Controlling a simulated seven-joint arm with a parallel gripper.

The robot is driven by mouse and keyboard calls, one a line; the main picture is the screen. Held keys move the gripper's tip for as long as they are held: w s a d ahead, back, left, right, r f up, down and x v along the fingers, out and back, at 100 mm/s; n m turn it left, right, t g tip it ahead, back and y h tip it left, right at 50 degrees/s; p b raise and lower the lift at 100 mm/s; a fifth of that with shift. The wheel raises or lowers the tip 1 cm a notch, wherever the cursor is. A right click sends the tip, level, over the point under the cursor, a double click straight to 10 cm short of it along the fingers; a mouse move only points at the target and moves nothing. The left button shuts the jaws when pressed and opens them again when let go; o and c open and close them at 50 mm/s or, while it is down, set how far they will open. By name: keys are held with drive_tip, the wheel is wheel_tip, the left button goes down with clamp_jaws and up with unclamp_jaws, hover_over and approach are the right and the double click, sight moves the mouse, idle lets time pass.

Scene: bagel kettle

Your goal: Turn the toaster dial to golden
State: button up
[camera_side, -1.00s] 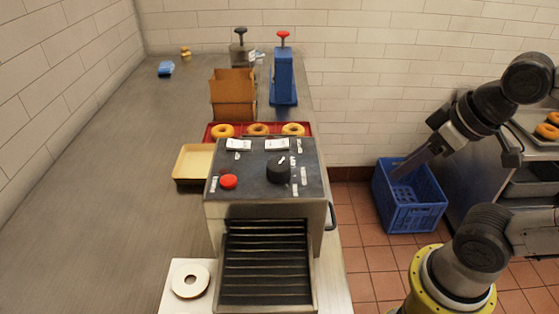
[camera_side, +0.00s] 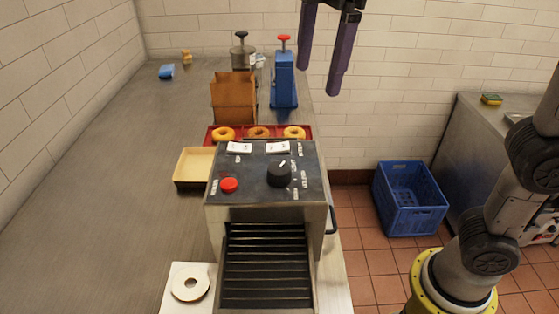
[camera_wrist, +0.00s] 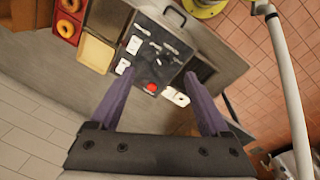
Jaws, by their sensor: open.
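The toaster (camera_side: 262,188) stands on the counter with a dark top panel. Its black dial (camera_side: 279,175) sits on the right of the panel, with a white mark towards its back and small white labels around its right side. The labels are too small to read. A red button (camera_side: 229,185) is at the panel's front left. My gripper (camera_side: 322,82) hangs open and empty, well above and behind the toaster, apart from the dial. In the wrist view, the toaster panel (camera_wrist: 150,72) shows beyond and between my open fingers (camera_wrist: 161,76).
A red tray (camera_side: 313,132) with bagels lies behind the toaster, a cream tray (camera_side: 195,165) left of it. A brown box (camera_side: 233,98) and a blue press (camera_side: 284,82) stand further back. A blue crate (camera_side: 410,200) is on the floor.

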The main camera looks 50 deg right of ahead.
drive_tip(key=n, duration=0.1)
approach(279, 168)
drive_tip(key=shift+g, duration=0.3)
drive_tip(key=f, duration=0.6)
drive_tip(key=w+f, duration=0.1)
drive_tip(key=f, duration=0.1)
drive_tip(key=shift+f, duration=0.4)
clamp_jaws()
